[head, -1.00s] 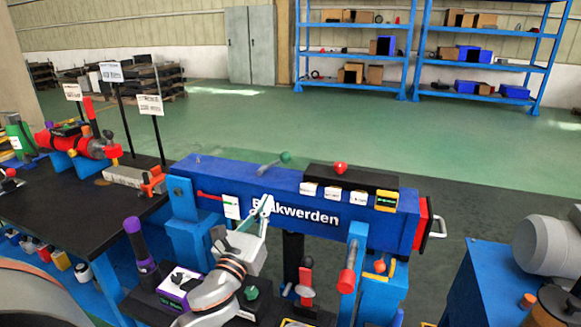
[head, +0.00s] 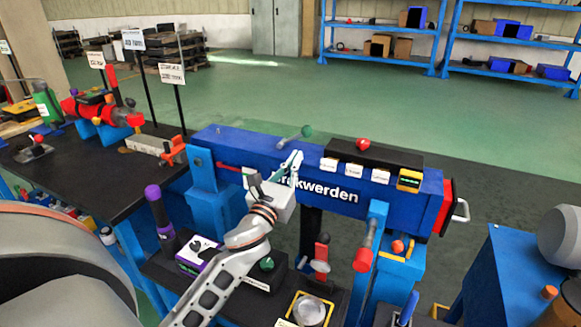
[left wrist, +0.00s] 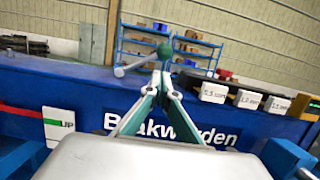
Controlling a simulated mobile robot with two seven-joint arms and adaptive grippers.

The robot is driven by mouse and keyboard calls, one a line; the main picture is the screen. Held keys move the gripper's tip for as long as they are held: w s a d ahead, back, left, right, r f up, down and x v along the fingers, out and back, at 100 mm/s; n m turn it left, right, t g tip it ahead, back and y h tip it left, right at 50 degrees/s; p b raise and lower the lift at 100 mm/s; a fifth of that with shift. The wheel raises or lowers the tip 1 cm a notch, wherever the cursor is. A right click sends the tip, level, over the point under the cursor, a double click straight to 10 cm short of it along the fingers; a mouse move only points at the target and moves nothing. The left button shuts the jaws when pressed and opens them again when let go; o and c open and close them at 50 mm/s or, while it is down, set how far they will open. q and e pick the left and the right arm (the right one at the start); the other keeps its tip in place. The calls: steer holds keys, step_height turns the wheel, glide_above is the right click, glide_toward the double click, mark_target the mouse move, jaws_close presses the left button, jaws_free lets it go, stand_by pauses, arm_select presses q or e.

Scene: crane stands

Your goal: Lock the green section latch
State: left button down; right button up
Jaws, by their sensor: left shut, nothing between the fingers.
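The green section latch is a grey lever with a green ball knob (head: 306,131) on top of the blue beam (head: 235,146). The lever lies slanted, with the knob at its right end. In the left wrist view the green knob (left wrist: 164,51) shows just above my fingertips, with the rod running to the left. My left gripper (head: 296,155) is shut and empty, at the beam's near face, just below and in front of the knob. It also shows in the left wrist view (left wrist: 160,76). I cannot tell whether the tips touch the lever. My right gripper is out of view.
A black block (head: 375,152) with a red knob and several labelled tags stands right of the latch on the beam. A red-tipped blue post (head: 370,240) stands in front. Below is a black bench with a purple-handled lever (head: 158,205). Blue shelves stand far behind.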

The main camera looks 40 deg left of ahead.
mark_target(296, 136)
arm_select(q)
steer(key=shift+x, duration=2.6)
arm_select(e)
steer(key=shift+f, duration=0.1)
